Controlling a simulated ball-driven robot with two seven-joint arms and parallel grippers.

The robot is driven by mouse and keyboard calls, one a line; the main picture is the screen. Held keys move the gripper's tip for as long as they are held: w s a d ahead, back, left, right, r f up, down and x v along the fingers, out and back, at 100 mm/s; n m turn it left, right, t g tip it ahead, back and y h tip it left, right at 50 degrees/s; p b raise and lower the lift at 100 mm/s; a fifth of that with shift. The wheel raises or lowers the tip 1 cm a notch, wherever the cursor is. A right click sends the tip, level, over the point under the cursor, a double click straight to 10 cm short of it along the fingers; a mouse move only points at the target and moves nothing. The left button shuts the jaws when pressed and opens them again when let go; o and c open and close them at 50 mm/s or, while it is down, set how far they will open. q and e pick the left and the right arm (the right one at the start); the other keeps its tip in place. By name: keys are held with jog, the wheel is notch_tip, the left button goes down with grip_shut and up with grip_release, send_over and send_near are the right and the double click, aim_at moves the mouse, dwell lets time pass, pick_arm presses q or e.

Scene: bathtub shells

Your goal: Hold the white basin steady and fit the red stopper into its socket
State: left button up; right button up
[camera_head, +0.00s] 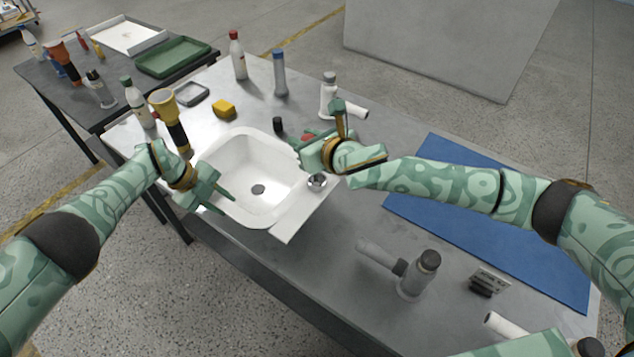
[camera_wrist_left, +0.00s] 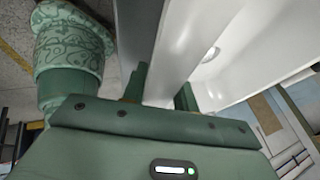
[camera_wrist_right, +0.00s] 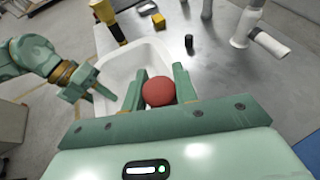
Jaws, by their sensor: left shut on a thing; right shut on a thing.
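The white basin (camera_head: 232,158) lies on the grey table, with a dark round drain (camera_head: 258,190) in its floor. A small metal ring (camera_head: 317,182) sits on its right-hand ledge. My left gripper (camera_head: 226,200) is shut on the basin's near-left rim; the left wrist view shows the wall (camera_wrist_left: 172,60) between its fingers. My right gripper (camera_head: 303,142) is shut on the red stopper (camera_wrist_right: 158,92), a ball-like piece, and holds it near the basin's right edge. In the head view the stopper (camera_head: 307,138) is mostly hidden by the gripper.
A yellow block (camera_head: 223,108), a yellow-and-black tool (camera_head: 168,115) and a small black cylinder (camera_head: 278,124) stand behind the basin. Bottles line the back. A blue mat (camera_head: 440,220) lies right, under my right arm. A grey pipe fitting (camera_head: 410,270) stands at the front.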

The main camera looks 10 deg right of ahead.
aim_at(314, 180)
jog(key=shift+m+h, duration=0.4)
jog(key=f, duration=0.3)
jog(key=d+f, duration=0.1)
jog(key=f, duration=0.3)
jog(key=d+f, duration=0.1)
jog(key=f, duration=0.2)
jog(key=shift+w+f, duration=0.3)
jog(key=shift+f, duration=0.1)
jog(key=o, duration=0.9)
jog(key=shift+o, duration=0.2)
jog(key=shift+s, duration=0.1)
jog(key=v, duration=1.1)
jog(key=shift+s, duration=0.4)
pick_arm(q)
jog(key=o, duration=0.9)
